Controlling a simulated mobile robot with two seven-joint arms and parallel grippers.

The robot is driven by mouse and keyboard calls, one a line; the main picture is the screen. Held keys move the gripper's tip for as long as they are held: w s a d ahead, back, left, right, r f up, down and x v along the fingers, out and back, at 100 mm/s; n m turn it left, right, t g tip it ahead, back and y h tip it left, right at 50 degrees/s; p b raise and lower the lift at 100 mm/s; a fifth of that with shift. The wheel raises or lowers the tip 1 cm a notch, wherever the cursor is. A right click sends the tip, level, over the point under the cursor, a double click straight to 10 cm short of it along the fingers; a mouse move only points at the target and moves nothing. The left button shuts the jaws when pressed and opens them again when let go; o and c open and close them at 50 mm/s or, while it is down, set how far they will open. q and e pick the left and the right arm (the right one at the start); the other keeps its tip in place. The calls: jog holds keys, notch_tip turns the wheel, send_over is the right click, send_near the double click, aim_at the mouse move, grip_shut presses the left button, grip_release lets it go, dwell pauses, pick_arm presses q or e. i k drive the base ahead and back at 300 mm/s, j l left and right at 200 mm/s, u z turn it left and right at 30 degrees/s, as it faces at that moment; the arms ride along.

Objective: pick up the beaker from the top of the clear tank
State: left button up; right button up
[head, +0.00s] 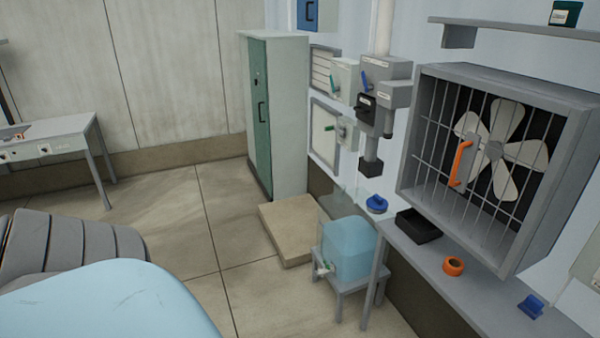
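The clear tank (347,250) stands on a small grey stand (345,283) at the lower middle, left of the long grey shelf. It holds light blue liquid and has a small tap (324,268) with a green part low on its front. A faint see-through shape shows above the liquid; I cannot tell whether it is tank wall or something on top. I cannot make out a beaker there. Neither of my grippers is in view.
A grey shelf (460,292) below a caged fan (490,150) holds a black tray (418,226), an orange ring (453,266) and blue items. A beige slab (285,228) lies by a green-doored cabinet (262,115). Floor left of the tank is clear.

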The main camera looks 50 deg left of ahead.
aim_at(339, 193)
jog(key=u, duration=1.45)
jog(key=i+j+u, duration=0.65)
jog(key=i, duration=0.2)
jog(key=i+j+u, duration=0.2)
jog(key=i, duration=1.4)
jog(key=i+l+z, duration=0.1)
jog(key=i+z, duration=0.75)
jog(key=i+j+z, duration=0.15)
jog(key=z, duration=0.25)
jog(key=i+j+z, duration=0.1)
jog(key=i+z, duration=0.35)
jog(key=i+j+z, duration=0.2)
jog(key=i+z, duration=0.15)
jog(key=z, duration=0.15)
